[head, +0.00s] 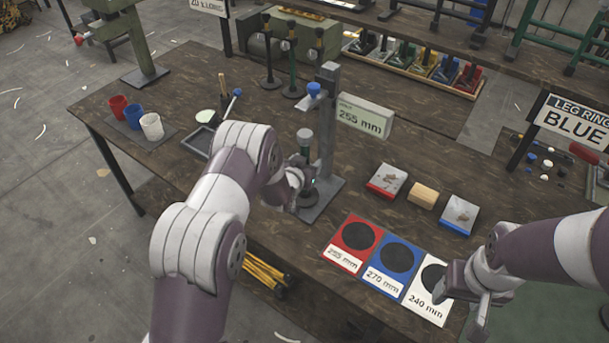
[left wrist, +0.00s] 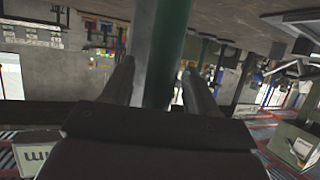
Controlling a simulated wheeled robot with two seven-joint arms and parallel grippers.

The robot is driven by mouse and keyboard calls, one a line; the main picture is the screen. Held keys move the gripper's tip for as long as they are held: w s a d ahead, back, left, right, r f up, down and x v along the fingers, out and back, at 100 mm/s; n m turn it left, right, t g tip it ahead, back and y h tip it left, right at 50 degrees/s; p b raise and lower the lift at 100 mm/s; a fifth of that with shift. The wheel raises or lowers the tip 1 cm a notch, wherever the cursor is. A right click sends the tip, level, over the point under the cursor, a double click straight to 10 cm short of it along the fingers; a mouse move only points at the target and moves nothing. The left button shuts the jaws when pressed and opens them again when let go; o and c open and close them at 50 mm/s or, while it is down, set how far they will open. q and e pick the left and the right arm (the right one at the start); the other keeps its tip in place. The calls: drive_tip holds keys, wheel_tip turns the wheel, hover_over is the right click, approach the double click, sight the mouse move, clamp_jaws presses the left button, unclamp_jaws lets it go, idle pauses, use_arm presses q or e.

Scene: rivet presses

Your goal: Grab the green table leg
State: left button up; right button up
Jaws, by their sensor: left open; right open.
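A green table leg (head: 305,144) stands upright in the grey press (head: 328,120), its lower part partly hidden by my left gripper. My left gripper (head: 302,180) is open at the leg. In the left wrist view the dark green leg (left wrist: 163,55) runs between the two spread fingers; I cannot tell whether either finger touches it. My right gripper (head: 474,293) is open and empty over the front right of the table, by the white 240 mm pad (head: 430,303).
A 255 mm sign (head: 365,117) stands right of the press. Red (head: 340,258) and blue (head: 378,283) pads lie in front. Small blocks (head: 423,195) lie to the right. Cups (head: 151,126) and a tray (head: 197,142) are left. Several upright posts (head: 292,70) stand behind.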

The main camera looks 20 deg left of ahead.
use_arm(q)
drive_tip(key=shift+w+f, duration=0.15)
drive_tip(key=shift+w, duration=0.15)
drive_tip(key=shift+s+d, duration=0.1)
drive_tip(key=shift+c, duration=0.6)
drive_tip(key=shift+s, duration=0.1)
clamp_jaws()
drive_tip(key=shift+r, duration=0.25)
